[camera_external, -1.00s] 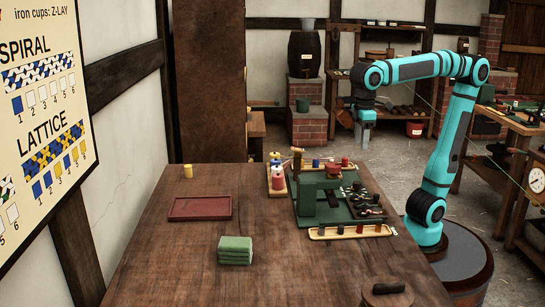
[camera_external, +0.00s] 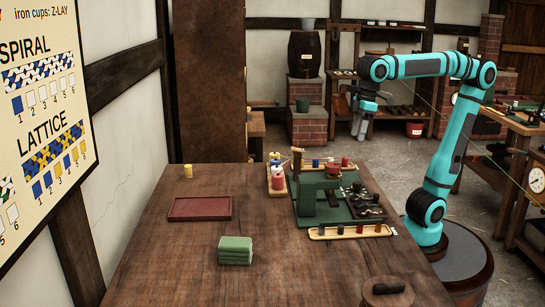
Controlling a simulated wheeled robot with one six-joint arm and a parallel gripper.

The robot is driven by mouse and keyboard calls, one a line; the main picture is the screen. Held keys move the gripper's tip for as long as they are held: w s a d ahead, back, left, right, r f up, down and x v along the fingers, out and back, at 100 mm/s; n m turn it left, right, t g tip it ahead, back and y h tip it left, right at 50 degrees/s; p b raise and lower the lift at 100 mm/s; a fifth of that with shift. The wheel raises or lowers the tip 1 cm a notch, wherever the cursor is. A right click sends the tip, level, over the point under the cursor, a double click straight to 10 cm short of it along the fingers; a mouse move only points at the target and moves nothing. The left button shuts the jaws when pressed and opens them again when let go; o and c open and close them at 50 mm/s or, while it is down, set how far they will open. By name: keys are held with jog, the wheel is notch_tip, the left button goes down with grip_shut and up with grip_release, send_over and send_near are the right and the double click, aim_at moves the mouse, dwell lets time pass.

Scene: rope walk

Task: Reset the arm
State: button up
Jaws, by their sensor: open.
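My teal arm stands on its dark round base at the right of the table. Its upper links reach up and then left. My gripper (camera_external: 361,133) hangs below the wrist, pointing down, in the air beyond the far right part of the table. It is open and I see nothing between its fingers. It touches nothing that I can see.
On the wooden table (camera_external: 180,262) stand a green machine (camera_external: 307,196), a wooden peg strip (camera_external: 350,231), a dark red tray (camera_external: 200,208), a green stack (camera_external: 235,250), a yellow cylinder (camera_external: 188,171) and a round lid (camera_external: 388,291). The table's front left is bare.

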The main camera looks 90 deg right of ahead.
jog(key=s+d+r+t, duration=0.3)
jog(key=d+r+t, duration=0.1)
jog(key=d+t, duration=0.2)
jog(key=s+d+r+t, duration=0.3)
jog(key=d+r+t, duration=0.1)
jog(key=d+t, duration=0.3)
jog(key=shift+d+r+m+t+h, duration=0.3)
jog(key=shift+r+m+t+h, duration=0.1)
jog(key=shift+t, duration=0.8)
